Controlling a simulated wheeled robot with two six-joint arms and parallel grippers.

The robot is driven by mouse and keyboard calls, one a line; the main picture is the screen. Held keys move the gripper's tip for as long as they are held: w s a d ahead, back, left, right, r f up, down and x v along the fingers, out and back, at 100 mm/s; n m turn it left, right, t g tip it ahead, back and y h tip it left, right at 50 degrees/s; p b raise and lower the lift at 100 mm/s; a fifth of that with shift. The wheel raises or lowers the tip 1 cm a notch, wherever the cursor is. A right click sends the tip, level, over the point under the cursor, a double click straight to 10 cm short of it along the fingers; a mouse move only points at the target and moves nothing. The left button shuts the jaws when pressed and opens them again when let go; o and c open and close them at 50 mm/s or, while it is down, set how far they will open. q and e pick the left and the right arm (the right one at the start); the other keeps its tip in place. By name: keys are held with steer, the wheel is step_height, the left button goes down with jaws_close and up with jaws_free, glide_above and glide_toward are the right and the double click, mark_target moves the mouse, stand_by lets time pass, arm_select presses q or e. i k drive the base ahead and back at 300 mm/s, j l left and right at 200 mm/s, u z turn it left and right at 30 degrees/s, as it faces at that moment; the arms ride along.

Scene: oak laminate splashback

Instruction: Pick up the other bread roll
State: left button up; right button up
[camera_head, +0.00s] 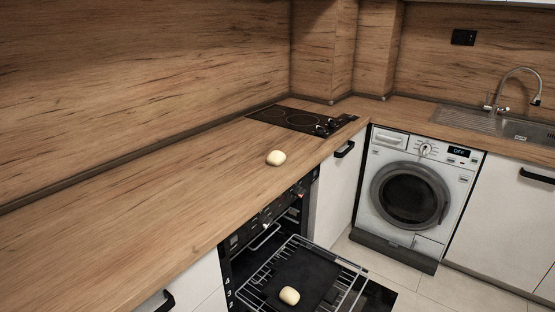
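One pale bread roll (276,158) lies on the wooden worktop (150,215), near its front edge and short of the hob. A second pale bread roll (289,295) lies on a dark tray (297,268) on the pulled-out wire rack (345,280) of the oven. Neither of my grippers shows in the head view, and no hand touches either roll.
The oven (262,228) under the worktop is open, with its rack jutting out. A black hob (302,120) is set in the worktop. A washing machine (412,190) and a sink (515,127) with a tap are at the right. The worktop at the left is clear.

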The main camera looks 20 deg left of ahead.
mark_target(275, 158)
steer(key=k, duration=0.95)
steer(key=k+u, duration=0.1)
steer(key=u, duration=0.35)
steer(key=k+u, duration=0.1)
steer(key=u, duration=0.35)
steer(key=j+u, duration=0.1)
steer(key=u, duration=0.35)
steer(key=i+l+u, duration=0.15)
steer(key=l, duration=0.45)
steer(key=i+l+u, duration=0.2)
steer(key=l, duration=0.35)
steer(key=l+u, duration=0.15)
steer(key=l, duration=0.45)
steer(key=i+l, duration=0.1)
steer(key=l, duration=0.55)
steer(key=i+l, duration=0.1)
steer(key=l, duration=1.25)
steer(key=i+l, duration=0.15)
steer(key=l, duration=0.5)
steer(key=i+l, duration=0.1)
steer(key=l, duration=0.6)
steer(key=i+l, duration=0.1)
steer(key=l, duration=0.55)
